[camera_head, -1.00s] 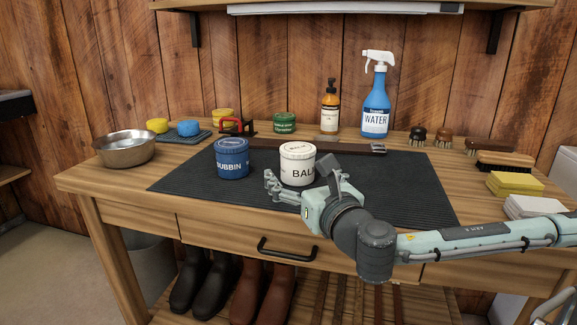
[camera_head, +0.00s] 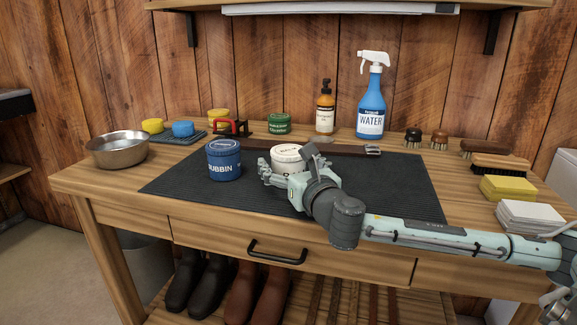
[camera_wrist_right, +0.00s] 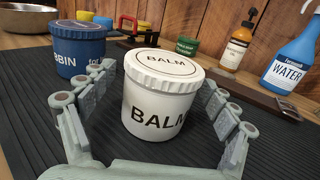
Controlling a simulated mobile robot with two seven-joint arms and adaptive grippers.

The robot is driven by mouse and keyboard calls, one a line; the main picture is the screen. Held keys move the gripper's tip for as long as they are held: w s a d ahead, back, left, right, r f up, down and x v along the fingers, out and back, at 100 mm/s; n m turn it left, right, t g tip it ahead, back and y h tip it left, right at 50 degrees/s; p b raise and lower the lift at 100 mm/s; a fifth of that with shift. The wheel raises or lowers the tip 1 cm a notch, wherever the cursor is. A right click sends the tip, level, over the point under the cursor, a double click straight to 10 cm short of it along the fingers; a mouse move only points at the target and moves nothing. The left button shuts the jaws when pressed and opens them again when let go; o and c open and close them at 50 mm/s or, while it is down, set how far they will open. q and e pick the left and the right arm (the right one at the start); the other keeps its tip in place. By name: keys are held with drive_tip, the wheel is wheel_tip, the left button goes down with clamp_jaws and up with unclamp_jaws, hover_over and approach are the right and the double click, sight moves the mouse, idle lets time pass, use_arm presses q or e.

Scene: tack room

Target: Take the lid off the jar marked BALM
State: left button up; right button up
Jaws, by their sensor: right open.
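The white jar marked BALM (camera_wrist_right: 157,110) stands upright on the black ribbed mat (camera_head: 390,185). Its white lid (camera_wrist_right: 165,66) is on it, with BALM printed on top. My right gripper (camera_head: 285,172) is open, and in the right wrist view (camera_wrist_right: 155,95) its fingers reach along both sides of the jar, with the jar between them. I cannot tell whether either finger touches it. In the head view the gripper hides much of the jar (camera_head: 284,150). My left gripper is not in view.
A blue jar marked DUBBIN (camera_head: 223,162) stands close to the left. Behind are a leather strap (camera_head: 335,150), a green tin (camera_head: 278,124), an amber bottle (camera_head: 325,115) and a blue WATER spray bottle (camera_head: 370,112). A metal bowl (camera_head: 118,151) stands at the left. The mat's front left is clear.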

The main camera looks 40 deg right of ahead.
sight(289, 150)
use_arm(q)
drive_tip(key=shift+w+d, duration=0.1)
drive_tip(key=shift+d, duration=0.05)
use_arm(e)
drive_tip(key=c, duration=1.6)
drive_tip(key=shift+r, duration=0.35)
wheel_tip(289, 150, up, 9)
drive_tip(key=shift+f+p, duration=0.1)
drive_tip(key=shift+p, duration=0.8)
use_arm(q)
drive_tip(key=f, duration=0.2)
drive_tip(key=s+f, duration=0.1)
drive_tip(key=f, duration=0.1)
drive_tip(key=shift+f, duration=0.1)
use_arm(e)
drive_tip(key=shift+r, duration=0.35)
